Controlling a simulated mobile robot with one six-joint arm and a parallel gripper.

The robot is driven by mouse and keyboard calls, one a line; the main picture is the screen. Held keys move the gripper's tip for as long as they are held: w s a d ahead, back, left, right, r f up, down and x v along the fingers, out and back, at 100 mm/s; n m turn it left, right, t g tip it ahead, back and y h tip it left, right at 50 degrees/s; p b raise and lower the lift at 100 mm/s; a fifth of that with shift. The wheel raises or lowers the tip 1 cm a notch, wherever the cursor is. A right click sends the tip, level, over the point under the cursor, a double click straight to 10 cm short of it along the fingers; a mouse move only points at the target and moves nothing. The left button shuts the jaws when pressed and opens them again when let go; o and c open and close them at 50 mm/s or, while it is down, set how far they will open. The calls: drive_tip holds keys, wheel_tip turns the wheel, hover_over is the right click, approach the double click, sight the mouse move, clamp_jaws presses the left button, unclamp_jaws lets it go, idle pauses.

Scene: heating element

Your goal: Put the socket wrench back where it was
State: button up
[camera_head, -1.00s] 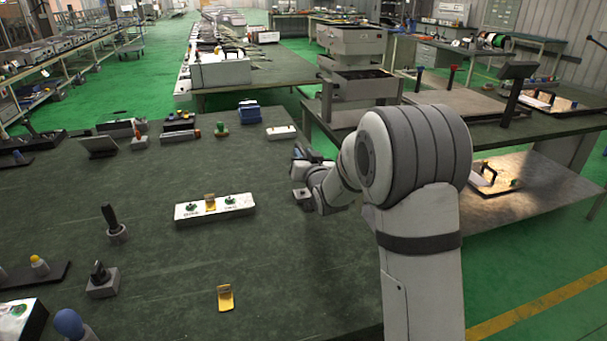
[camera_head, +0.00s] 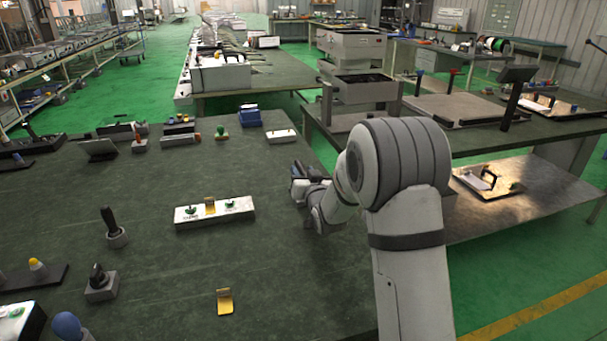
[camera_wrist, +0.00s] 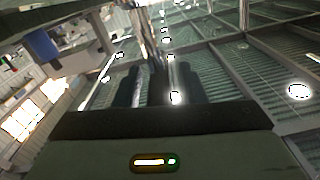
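My gripper (camera_head: 299,178) is raised over the right edge of the green workbench (camera_head: 290,255), small and partly hidden by my arm. In the wrist view its dark fingers (camera_wrist: 162,85) stand up against the ceiling; whether they are apart or hold anything is unclear. I cannot identify a socket wrench for certain. A black-handled upright tool (camera_head: 110,222) stands in a round grey holder at the bench's left. Another short dark tool (camera_head: 98,274) stands in a grey block in front of it. Both are well apart from my gripper.
A white block with green knobs (camera_head: 240,207) lies mid-bench, left of my gripper. A yellow piece (camera_head: 225,301) lies near the front. Several small fixtures and a blue box (camera_head: 249,116) line the back. The bench's middle right is clear. A second bench (camera_head: 490,135) stands at right.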

drive_tip(key=shift+o, duration=0.5)
drive_tip(key=shift+r+p, duration=0.2)
drive_tip(key=shift+p, duration=0.1)
drive_tip(key=s+d+g+h, duration=0.1)
drive_tip(key=s+d+g, duration=0.2)
drive_tip(key=s, duration=0.5)
drive_tip(key=s+d+f+g+h+b, duration=0.1)
drive_tip(key=s+d+g, duration=0.1)
drive_tip(key=s, duration=0.6)
drive_tip(key=s+d+f+g+h, duration=0.1)
drive_tip(key=s+d+g, duration=0.2)
drive_tip(key=s, duration=0.6)
drive_tip(key=shift+d+f+m+g+h, duration=0.2)
drive_tip(key=shift+d+m+g+h, duration=0.1)
drive_tip(key=shift+d+h, duration=0.1)
drive_tip(key=s+g, duration=0.7)
drive_tip(key=s, duration=1.1)
drive_tip(key=shift+s+d, duration=0.15)
drive_tip(key=shift+d, duration=0.25)
